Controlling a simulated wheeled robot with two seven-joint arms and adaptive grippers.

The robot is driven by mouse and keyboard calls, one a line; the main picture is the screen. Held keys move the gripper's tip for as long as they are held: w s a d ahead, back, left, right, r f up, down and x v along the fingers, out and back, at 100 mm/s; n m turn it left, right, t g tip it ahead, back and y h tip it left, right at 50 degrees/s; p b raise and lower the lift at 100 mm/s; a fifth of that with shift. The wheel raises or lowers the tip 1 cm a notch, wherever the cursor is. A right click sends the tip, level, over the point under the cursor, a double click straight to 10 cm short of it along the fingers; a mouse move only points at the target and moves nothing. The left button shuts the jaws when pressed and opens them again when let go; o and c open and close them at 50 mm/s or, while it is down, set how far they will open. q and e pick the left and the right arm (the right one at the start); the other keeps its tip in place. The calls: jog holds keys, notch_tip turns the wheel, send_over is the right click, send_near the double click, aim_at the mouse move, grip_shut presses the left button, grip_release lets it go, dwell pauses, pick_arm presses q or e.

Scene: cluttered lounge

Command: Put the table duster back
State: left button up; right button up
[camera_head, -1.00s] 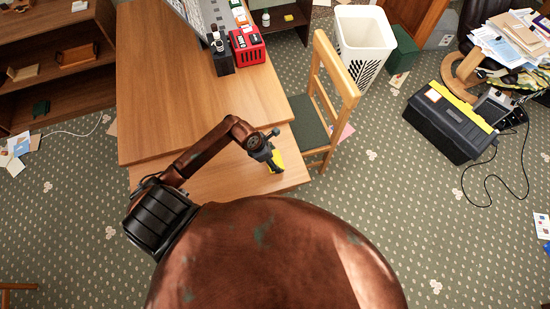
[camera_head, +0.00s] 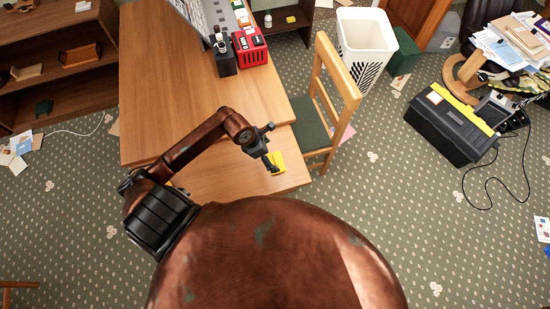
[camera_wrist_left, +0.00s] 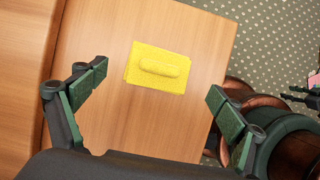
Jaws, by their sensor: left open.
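The table duster, a yellow block with a raised grip on top (camera_head: 279,160), lies flat on the lower front section of the wooden desk. It also shows whole in the left wrist view (camera_wrist_left: 150,79). My left gripper (camera_head: 268,150) is over the duster and partly covers it in the head view. In the left wrist view its two green-padded fingers (camera_wrist_left: 159,78) are spread wide, with the duster beyond them and nothing held. The fingers look apart from the duster.
The wooden desk (camera_head: 165,80) holds a red box (camera_head: 250,47) and a black holder (camera_head: 223,60) at the back. A wooden chair (camera_head: 318,110) stands against its right side. A white basket (camera_head: 365,40) and black toolbox (camera_head: 450,125) stand on the carpet. The desk's middle is clear.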

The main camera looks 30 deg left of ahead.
pick_arm(q)
jog(key=v, duration=0.6)
jog(key=shift+r, duration=0.1)
